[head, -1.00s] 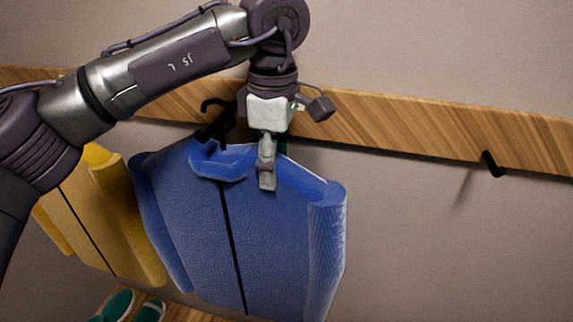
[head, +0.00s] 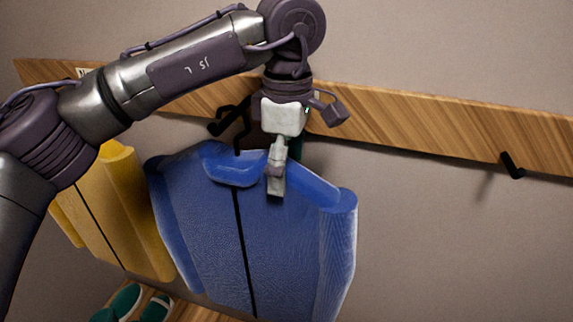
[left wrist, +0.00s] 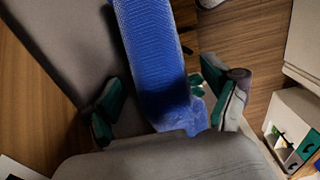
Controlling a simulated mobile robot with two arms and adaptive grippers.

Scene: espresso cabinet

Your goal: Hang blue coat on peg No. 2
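The blue coat (head: 295,245) hangs upright before the wall, below the wooden peg board. My left gripper (head: 284,180) is at the coat's right shoulder, one finger in front and a green-padded one partly hidden behind. In the left wrist view the fingers (left wrist: 165,105) are spread on either side of the cloth, with a gap at the left finger. My right gripper is not in view.
A bare black peg (head: 512,166) sticks out of the wooden board (head: 420,120) at the right. A yellow coat (head: 115,215) hangs at the left, partly behind my arm. Green shoes (head: 128,303) stand below. The wall right of the blue coat is clear.

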